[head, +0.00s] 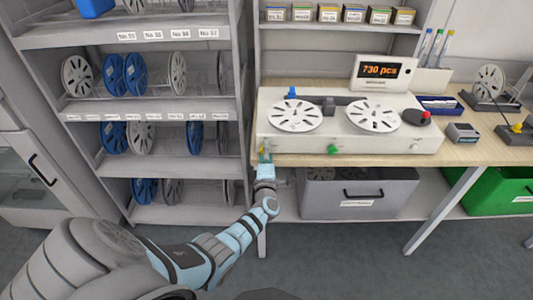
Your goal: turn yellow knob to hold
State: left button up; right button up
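A white reel machine (393,146) with two white reels stands on the wooden bench. A small patch of yellow (262,151), which looks like the yellow knob, shows at the left end of its front face, mostly hidden by my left gripper. My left gripper (265,155) is at that spot, reaching up from below the bench edge. Its fingers are too small and covered to tell whether they are open or shut on the knob. Any hold marking is not readable. My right gripper is not in view.
The machine also has a green knob (333,150), a red knob (424,114) and a blue knob (292,92). A display (384,72) behind reads 730 pcs. A reel shelf (170,105) stands left of the bench. A grey bin (390,205) sits below.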

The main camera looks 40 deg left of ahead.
pick_arm(q)
jog(key=v, duration=1.2)
jog(key=shift+w, duration=0.1)
